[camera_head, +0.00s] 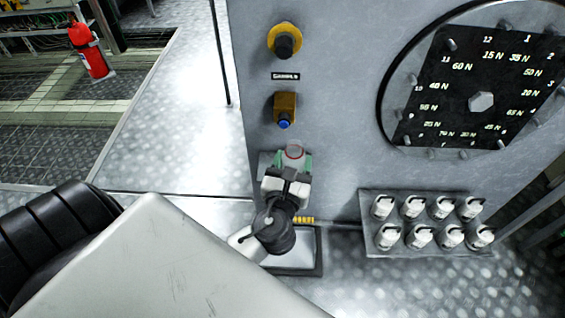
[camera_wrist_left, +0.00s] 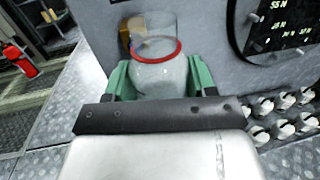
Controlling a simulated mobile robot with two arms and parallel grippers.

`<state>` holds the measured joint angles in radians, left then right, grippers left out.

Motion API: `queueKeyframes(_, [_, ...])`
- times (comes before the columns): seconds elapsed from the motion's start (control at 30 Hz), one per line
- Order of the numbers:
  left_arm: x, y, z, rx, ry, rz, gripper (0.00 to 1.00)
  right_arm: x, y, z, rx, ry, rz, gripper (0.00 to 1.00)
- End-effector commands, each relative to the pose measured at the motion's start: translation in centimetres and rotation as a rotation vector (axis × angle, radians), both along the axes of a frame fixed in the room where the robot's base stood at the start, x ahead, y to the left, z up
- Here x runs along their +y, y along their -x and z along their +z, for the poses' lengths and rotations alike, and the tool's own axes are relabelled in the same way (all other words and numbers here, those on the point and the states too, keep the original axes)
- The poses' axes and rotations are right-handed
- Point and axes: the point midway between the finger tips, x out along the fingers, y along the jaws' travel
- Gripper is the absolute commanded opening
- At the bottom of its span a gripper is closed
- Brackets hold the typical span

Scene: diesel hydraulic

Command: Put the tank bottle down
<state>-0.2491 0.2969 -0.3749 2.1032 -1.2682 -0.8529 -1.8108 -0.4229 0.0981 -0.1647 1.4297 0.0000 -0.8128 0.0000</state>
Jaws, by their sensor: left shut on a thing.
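The tank bottle (camera_head: 293,153) is whitish with a clear top and a red ring. In the head view it shows just beyond my left gripper (camera_head: 293,162), close in front of the grey panel. In the left wrist view the tank bottle (camera_wrist_left: 160,72) stands roughly upright between the green fingers of my left gripper (camera_wrist_left: 160,82), which is shut on it. Its lower part is hidden behind the gripper body. My right gripper is not in view.
The grey panel (camera_head: 330,150) carries a yellow-based knob (camera_head: 285,40), a yellow fitting with a blue tip (camera_head: 285,108) and a round black dial (camera_head: 475,90). A dark-rimmed tray (camera_head: 318,262) lies below the gripper. A red extinguisher (camera_head: 90,50) stands far left.

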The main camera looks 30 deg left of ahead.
Motion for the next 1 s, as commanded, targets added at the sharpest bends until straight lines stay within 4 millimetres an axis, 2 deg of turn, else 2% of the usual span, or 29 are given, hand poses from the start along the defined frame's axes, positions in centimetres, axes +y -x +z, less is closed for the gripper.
queueKeyframes(0.03, [0.3, -0.6, -3.5, -0.003, 0.003, 0.034, 0.27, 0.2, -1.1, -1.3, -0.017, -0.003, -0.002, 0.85])
queueKeyframes(0.1, [0.7, -1.2, -5.9, -0.002, 0.005, 0.082, 0.27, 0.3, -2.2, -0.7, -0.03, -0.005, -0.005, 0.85])
queueKeyframes(0.3, [1.7, -2.7, -12.6, 0.002, 0.016, 0.21, 0.27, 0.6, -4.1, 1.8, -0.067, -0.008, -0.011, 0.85])
queueKeyframes(0.43, [2.1, -3.4, -15.8, 0.007, 0.023, 0.275, 0.27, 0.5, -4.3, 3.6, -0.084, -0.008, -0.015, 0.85])
queueKeyframes(0.6, [2.3, -3.9, -17.9, 0.012, 0.027, 0.324, 0.27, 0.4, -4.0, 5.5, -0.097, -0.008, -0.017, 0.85])
queueKeyframes(0.77, [2.9, -4.7, -18.3, 0.012, 0.028, 0.341, 0.27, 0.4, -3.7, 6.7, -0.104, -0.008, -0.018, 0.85])
queueKeyframes(1.0, [6.8, -9.1, -18.2, 0.009, 0.027, 0.342, 0.27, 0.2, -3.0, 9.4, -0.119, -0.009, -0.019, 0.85])
